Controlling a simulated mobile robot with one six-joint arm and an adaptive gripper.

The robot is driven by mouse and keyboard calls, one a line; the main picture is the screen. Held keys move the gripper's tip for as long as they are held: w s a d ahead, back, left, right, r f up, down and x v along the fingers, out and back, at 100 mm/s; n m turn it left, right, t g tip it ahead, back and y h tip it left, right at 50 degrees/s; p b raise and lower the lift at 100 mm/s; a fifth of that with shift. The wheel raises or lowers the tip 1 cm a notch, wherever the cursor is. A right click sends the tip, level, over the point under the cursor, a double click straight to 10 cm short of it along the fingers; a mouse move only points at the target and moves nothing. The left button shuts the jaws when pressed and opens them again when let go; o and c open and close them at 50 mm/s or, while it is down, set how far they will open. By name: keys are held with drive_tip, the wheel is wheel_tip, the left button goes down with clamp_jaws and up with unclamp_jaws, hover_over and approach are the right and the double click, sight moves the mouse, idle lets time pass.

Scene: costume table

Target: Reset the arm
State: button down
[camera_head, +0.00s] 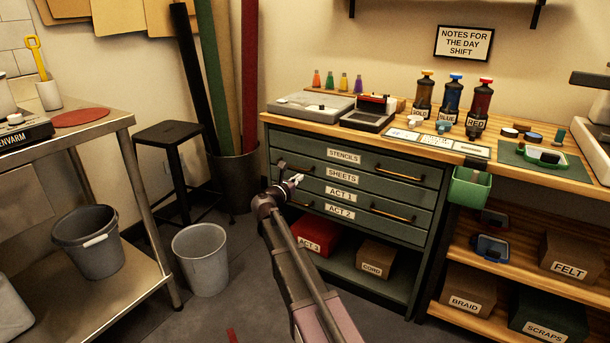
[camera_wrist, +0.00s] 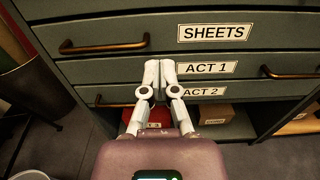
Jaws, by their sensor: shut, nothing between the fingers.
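My gripper (camera_head: 295,181) is in front of the green drawer cabinet (camera_head: 284,146), near its left side at the height of the SHEETS and ACT 1 drawers. In the wrist view my gripper (camera_wrist: 160,68) has its two pale fingers together with nothing between them. Its tips overlap the ACT 1 drawer front (camera_wrist: 100,70), left of the ACT 1 label (camera_wrist: 207,68). I cannot tell whether they touch it. The drawers look closed. My arm reaches up from the bottom of the head view.
A grey bin (camera_head: 201,258), a black stool (camera_head: 170,135) and a metal table (camera_head: 107,128) stand to the left. A red box (camera_head: 318,236) and a CORD box (camera_head: 375,257) sit on the cabinet's lower shelf. A green bin (camera_head: 470,188) hangs at the worktop's edge.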

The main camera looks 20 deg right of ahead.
drive_tip(key=shift+s+a, duration=0.3)
drive_tip(key=shift+a, duration=0.05)
drive_tip(key=s+d+f+m+g+y+p, duration=0.1)
drive_tip(key=s+f+m+g+y+p, duration=0.25)
drive_tip(key=s+m, duration=0.5)
drive_tip(key=s+d+f+m+g+y, duration=0.15)
drive_tip(key=s+f+m+g, duration=0.25)
drive_tip(key=s+f+m, duration=0.45)
drive_tip(key=s+a+m+g+y+p, duration=0.2)
drive_tip(key=s+a+m+y, duration=0.25)
drive_tip(key=s, duration=0.45)
drive_tip(key=s+a+m+g+y+p, duration=0.1)
drive_tip(key=s+a+m+g+y, duration=0.3)
drive_tip(key=s, duration=0.5)
wheel_tip(320, 180, up, 38)
drive_tip(key=a+t+p, duration=0.1)
drive_tip(key=p, duration=3.7)
drive_tip(key=shift+a+m, duration=0.15)
drive_tip(key=shift+m, duration=0.3)
drive_tip(key=shift+t, duration=0.25)
